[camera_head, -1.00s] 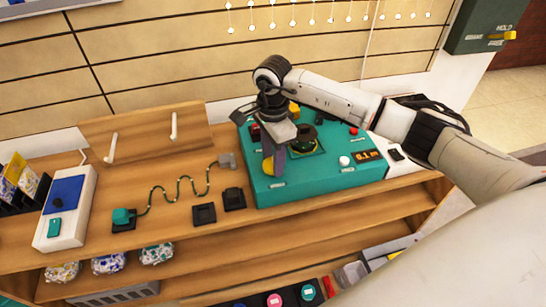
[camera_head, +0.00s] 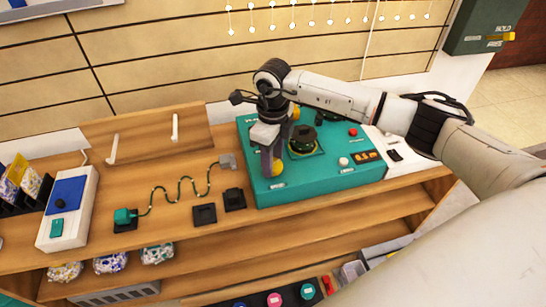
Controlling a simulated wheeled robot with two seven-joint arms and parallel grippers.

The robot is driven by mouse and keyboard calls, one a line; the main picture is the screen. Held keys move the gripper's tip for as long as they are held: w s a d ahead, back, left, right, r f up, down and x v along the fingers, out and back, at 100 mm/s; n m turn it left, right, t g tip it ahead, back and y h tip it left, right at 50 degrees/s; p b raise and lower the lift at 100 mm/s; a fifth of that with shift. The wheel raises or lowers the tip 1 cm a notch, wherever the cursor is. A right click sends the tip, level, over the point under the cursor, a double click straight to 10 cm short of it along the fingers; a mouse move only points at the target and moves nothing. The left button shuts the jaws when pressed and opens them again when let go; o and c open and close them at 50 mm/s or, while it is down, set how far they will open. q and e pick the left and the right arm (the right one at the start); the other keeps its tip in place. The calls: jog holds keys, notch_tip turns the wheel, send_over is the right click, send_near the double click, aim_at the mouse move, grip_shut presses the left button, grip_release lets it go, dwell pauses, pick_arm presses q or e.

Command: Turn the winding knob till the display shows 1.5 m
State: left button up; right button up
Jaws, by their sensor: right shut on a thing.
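The teal winding machine (camera_head: 325,181) sits on the right part of the wooden bench. A yellow knob (camera_head: 278,168) shows at its front left, partly hidden by my right gripper (camera_head: 271,167). My right gripper points down and is shut on this knob. The small display (camera_head: 367,156) at the machine's right front has orange digits, too small and blurred to read surely. A dark round spool (camera_head: 303,142) stands in the middle of the machine top. My left gripper is not in view.
A red button (camera_head: 352,132) and a white button (camera_head: 343,161) sit on the machine's right side. Left of it are black square holders (camera_head: 204,214), a green-striped cord (camera_head: 180,190) and a white-and-blue device (camera_head: 67,208). A wooden board with two white handles stands behind.

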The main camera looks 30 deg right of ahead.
jog(key=m+p, duration=0.1)
jog(key=m, duration=0.5)
jog(key=shift+r+p, duration=0.15)
jog(key=shift+p, duration=0.15)
jog(key=m+p, duration=0.1)
jog(key=m, duration=0.3)
jog(key=shift+w, duration=0.1)
jog(key=m+p, duration=0.1)
jog(key=m, duration=0.2)
jog(key=shift+m+p, duration=0.3)
jog(key=shift+p, duration=0.05)
jog(key=m+p, duration=0.2)
jog(key=m, duration=0.2)
jog(key=shift+m, duration=0.3)
pick_arm(q)
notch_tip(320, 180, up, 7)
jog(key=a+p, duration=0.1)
jog(key=p, duration=0.1)
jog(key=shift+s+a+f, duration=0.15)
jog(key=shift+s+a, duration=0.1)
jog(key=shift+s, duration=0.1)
pick_arm(e)
jog(key=m, duration=0.4)
jog(key=shift+m, duration=0.3)
pick_arm(q)
jog(key=shift+p, duration=0.3)
pick_arm(e)
jog(key=o, duration=1)
jog(key=shift+o, duration=0.2)
